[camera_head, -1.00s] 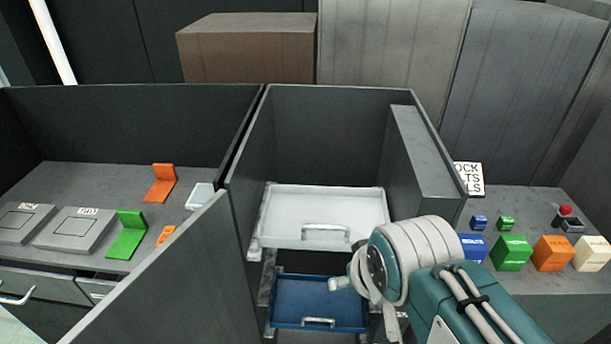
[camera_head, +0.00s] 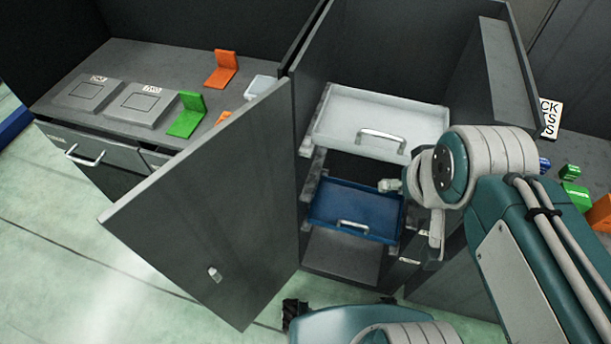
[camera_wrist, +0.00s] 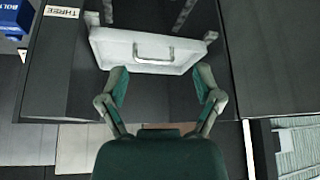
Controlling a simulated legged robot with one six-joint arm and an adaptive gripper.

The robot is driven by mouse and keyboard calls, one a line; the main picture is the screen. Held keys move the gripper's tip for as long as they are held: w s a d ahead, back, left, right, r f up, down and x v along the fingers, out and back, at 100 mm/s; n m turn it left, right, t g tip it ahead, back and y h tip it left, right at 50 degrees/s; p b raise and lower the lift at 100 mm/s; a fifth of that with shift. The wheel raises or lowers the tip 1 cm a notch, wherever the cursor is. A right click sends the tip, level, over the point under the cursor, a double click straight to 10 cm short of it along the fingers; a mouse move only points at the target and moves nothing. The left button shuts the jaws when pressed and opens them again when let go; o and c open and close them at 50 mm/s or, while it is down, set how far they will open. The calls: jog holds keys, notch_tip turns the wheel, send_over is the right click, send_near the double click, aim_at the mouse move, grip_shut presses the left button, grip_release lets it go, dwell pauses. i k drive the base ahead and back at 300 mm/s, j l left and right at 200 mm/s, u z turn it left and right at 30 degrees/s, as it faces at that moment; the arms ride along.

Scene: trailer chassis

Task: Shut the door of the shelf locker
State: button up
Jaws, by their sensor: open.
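The shelf locker (camera_head: 305,45) is a dark grey cabinet holding a white drawer (camera_head: 350,118) above a blue drawer (camera_head: 335,205). Its door (camera_head: 215,200) is a dark panel standing wide open toward the left front, with a small light knob (camera_head: 214,273) low on its face. In the head view my arm is at the right of the locker's front, and my gripper's fingers are mostly hidden behind the wrist. In the wrist view my gripper (camera_wrist: 162,92) is open and empty, its fingers framing the white drawer (camera_wrist: 150,52). The door is not clearly seen in the wrist view.
Left of the locker, a counter holds green (camera_head: 187,115) and orange (camera_head: 222,70) brackets and grey plates; a drawer handle (camera_head: 84,157) juts from its front. Coloured boxes (camera_head: 575,195) stand on the right counter. The floor (camera_head: 70,260) before the door is clear.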

aim_at(227, 202)
jog(key=k+j+z, duration=0.3)
jog(key=k+j, duration=0.4)
jog(key=k+j+z, duration=0.2)
jog(key=j, duration=0.2)
jog(key=j+z, duration=0.15)
jog(key=j, duration=0.2)
jog(key=k+j+z, duration=0.2)
jog(key=j, duration=0.15)
jog(key=j+z, duration=0.15)
jog(key=j, duration=0.2)
jog(key=k+j+z, duration=0.2)
jog(key=i+j+z, duration=0.2)
jog(key=j, duration=0.4)
jog(key=j+z, duration=0.2)
jog(key=j, duration=0.45)
jog(key=k+j+u, duration=0.1)
jog(key=j, duration=0.2)
jog(key=k+j, duration=0.1)
jog(key=j, duration=0.25)
jog(key=k+j+u, duration=0.15)
jog(key=j, duration=0.15)
jog(key=i, duration=0.05)
